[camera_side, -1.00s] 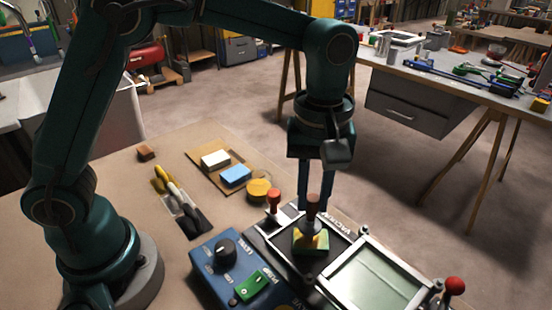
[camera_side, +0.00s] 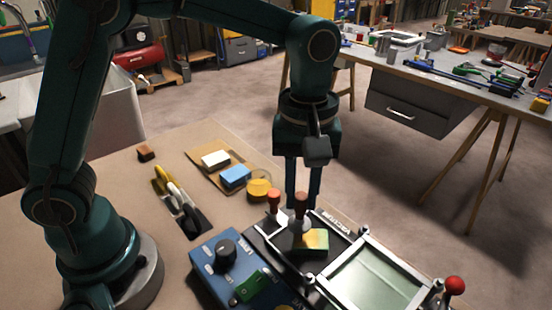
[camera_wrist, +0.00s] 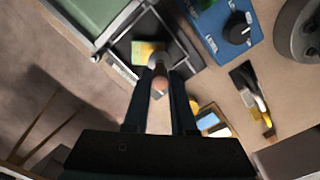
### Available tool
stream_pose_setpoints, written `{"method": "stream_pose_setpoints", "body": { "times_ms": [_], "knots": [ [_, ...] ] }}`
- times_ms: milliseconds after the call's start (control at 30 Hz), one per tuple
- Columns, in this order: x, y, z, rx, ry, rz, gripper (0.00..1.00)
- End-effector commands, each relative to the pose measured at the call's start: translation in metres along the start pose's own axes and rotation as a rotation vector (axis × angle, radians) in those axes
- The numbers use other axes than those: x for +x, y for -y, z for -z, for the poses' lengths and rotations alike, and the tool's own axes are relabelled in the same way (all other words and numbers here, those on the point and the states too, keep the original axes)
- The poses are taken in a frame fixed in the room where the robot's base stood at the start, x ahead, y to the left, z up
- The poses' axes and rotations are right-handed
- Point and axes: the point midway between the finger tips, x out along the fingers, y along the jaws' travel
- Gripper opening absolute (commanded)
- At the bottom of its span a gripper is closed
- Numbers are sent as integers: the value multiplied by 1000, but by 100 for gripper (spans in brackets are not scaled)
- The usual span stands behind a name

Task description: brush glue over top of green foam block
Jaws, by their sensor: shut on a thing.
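The green foam block (camera_side: 317,242) sits in the black tray. Its top is part green and part yellowish; it also shows in the wrist view (camera_wrist: 146,48). My gripper (camera_side: 302,203) is shut on an upright brush (camera_side: 301,212) with a brown handle and a pale lower part. The brush handle also shows between the fingers in the wrist view (camera_wrist: 160,82). The brush's lower end is at the block's upper-left part in the side view. I cannot tell whether its bristles touch the block, as the contact is small and partly hidden.
A red-knobbed post (camera_side: 274,200) stands close left of the brush. A blue control box (camera_side: 227,262) is at front left, and a framed pale green panel (camera_side: 375,278) at right. White, blue and yellow pieces lie behind. A red-knobbed lever (camera_side: 455,286) stands far right.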

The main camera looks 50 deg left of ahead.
Motion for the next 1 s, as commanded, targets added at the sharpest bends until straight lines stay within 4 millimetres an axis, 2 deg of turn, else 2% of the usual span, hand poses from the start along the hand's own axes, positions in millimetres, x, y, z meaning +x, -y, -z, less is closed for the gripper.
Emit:
{"method": "stream_pose_setpoints", "body": {
  "times_ms": [700, 1000],
  "knots": [
    [-54, -1, 0, 0, -1, -3, 0],
    [-57, 0, 0, 0, 0, -1, 0]
  ]
}}
